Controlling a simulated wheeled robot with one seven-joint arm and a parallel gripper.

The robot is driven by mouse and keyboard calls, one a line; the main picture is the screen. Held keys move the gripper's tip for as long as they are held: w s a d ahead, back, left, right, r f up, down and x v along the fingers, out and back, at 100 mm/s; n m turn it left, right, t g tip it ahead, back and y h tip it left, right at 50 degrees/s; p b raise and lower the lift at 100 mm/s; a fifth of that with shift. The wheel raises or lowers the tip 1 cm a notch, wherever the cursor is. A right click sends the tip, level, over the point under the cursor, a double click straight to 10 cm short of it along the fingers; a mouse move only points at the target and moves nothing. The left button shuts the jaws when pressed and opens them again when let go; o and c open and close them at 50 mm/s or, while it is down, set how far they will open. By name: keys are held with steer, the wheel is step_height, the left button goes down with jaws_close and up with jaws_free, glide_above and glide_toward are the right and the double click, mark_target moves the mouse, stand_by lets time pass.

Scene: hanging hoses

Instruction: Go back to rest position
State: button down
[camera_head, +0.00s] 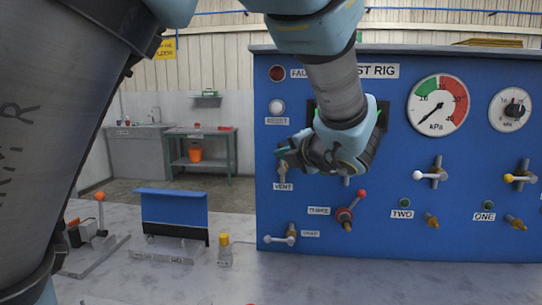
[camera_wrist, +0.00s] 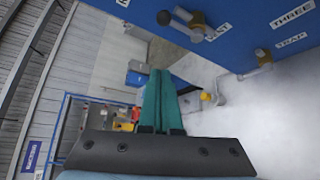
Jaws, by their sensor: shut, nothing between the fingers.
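My gripper (camera_head: 290,150) is in front of the left part of the blue test rig (camera_head: 330,215) in the head view, close to the vent valve (camera_head: 284,168). In the wrist view the green fingers of my gripper (camera_wrist: 160,75) lie together, shut, with nothing between them. The wrist view also shows the vent valve (camera_wrist: 196,24) above the fingertips, apart from them. My wrist hides part of the rig's middle in the head view.
The rig carries the three valve (camera_head: 345,213) with a red knob, the trap valve (camera_head: 280,236), and a gauge (camera_head: 438,105). On the grey bench (camera_head: 170,275) stand a blue stand (camera_head: 170,208) and a small yellow-capped bottle (camera_head: 224,251). Bare bench lies before the rig.

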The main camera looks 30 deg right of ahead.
steer(key=w+a+f+n+g+y, duration=0.35)
steer(key=a+f+n, duration=0.45)
steer(key=a, duration=0.4)
steer(key=w+a+f+n+g+y, duration=0.2)
steer(key=w+a+f+n+g, duration=0.25)
steer(key=a+n, duration=0.65)
steer(key=s+a+f+n+g+h, duration=0.1)
steer(key=s+a+f+n, duration=0.1)
steer(key=a+n, duration=0.5)
steer(key=s+a+f+n+g+h, duration=0.1)
steer(key=a+n, duration=0.5)
steer(key=n, duration=0.7)
steer(key=s+a+f+n+g+h, duration=0.2)
steer(key=s+a+f+n+g, duration=0.1)
steer(key=a+n, duration=0.4)
steer(key=s+n, duration=0.1)
steer(key=n, duration=0.2)
steer(key=shift+s+a+f+n, duration=0.3)
steer(key=shift+a+f+n, duration=0.05)
steer(key=shift+f+n, duration=0.05)
